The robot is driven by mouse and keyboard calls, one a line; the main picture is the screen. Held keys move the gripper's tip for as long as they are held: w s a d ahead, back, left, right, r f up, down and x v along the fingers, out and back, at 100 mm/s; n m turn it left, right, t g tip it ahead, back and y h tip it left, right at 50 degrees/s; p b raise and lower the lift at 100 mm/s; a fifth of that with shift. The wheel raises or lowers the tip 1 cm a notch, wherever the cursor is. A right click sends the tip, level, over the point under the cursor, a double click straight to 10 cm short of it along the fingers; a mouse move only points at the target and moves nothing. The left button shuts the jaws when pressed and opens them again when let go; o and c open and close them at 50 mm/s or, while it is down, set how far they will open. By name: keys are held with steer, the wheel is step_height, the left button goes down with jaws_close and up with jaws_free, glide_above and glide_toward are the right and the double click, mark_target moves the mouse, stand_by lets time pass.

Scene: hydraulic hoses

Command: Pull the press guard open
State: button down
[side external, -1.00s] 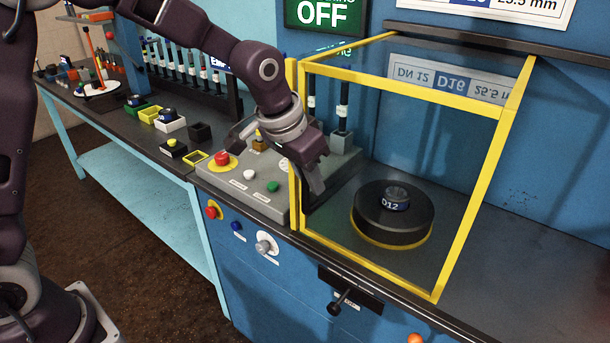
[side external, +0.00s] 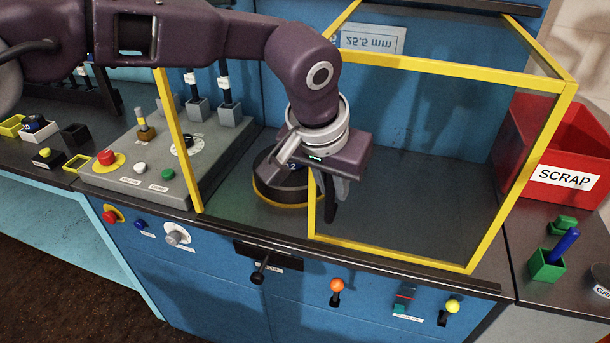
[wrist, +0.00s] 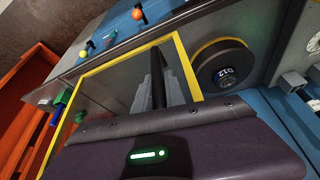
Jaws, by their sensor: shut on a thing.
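The press guard (side external: 400,256) is a clear box with yellow edges. It stands to the right, with its left yellow edge just right of the black press die (side external: 268,188). My gripper (side external: 331,205) is at that left edge, shut on the guard's dark handle, which is mostly hidden by the fingers. In the wrist view a dark bar (wrist: 158,82) shows between the grey fingers, beside the guard's yellow frame (wrist: 187,68). The round die with its D12 label (wrist: 222,66) lies outside the frame there.
A fixed yellow post (side external: 179,140) stands left of the die, by the grey control panel (side external: 150,165). A red scrap bin (side external: 563,150) and a green cup (side external: 545,265) are right of the guard. Knobs and levers line the bench front.

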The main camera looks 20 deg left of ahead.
steer(key=shift+d, duration=0.45)
steer(key=c, duration=1.4)
jaws_free()
steer(key=shift+r, duration=0.1)
steer(key=v, duration=0.7)
steer(key=shift+a, duration=0.1)
